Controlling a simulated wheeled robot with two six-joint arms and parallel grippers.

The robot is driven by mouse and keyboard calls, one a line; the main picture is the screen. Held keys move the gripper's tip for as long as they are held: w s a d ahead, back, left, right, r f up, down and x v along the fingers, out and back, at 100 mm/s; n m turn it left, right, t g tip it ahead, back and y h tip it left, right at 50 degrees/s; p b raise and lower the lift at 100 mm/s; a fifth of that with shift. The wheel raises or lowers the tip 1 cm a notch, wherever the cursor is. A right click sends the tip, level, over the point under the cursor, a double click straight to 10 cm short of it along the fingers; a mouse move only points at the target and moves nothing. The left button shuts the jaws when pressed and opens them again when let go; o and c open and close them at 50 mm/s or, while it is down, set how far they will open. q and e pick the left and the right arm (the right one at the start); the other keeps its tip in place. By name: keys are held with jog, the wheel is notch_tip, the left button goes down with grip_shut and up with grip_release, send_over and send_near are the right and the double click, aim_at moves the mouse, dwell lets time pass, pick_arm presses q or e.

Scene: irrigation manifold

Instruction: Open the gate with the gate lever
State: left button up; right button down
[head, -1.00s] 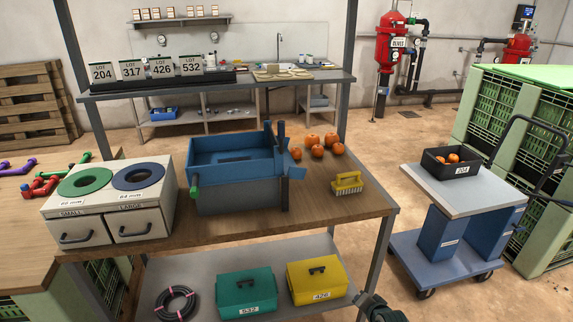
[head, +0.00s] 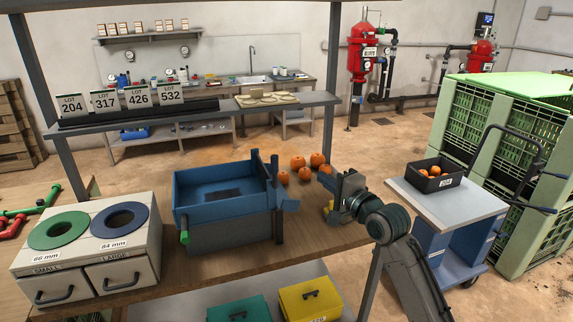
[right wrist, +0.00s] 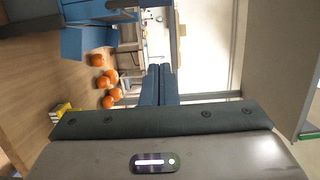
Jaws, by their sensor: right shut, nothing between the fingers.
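A blue hopper (head: 205,222) stands on the wooden table, with a grey lower front. A dark upright gate post (head: 278,215) and a small blue chute (head: 289,204) are at its right end. A green-tipped handle (head: 184,237) sticks out at its front left; I cannot tell whether this is the gate lever. Part of the blue hopper and chute (right wrist: 85,42) shows at the upper left of the right wrist view. My right gripper (head: 332,183) is shut and empty, to the right of the chute and apart from it. Its fingers (right wrist: 160,85) show together in the right wrist view. My left gripper is out of view.
Several oranges (head: 305,172) lie behind the chute. A yellow brush (head: 328,208) is partly hidden by my right gripper. A sorting box (head: 90,262) with two round holes stands left. A cart (head: 455,205) with a black crate (head: 436,184) is right.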

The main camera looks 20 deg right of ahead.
jog(key=w+a+p, duration=0.5)
jog(key=w+a, duration=0.1)
jog(key=w, duration=0.3)
jog(key=shift+w+a, duration=0.3)
jog(key=shift+a, duration=0.1)
jog(key=shift+f, duration=0.15)
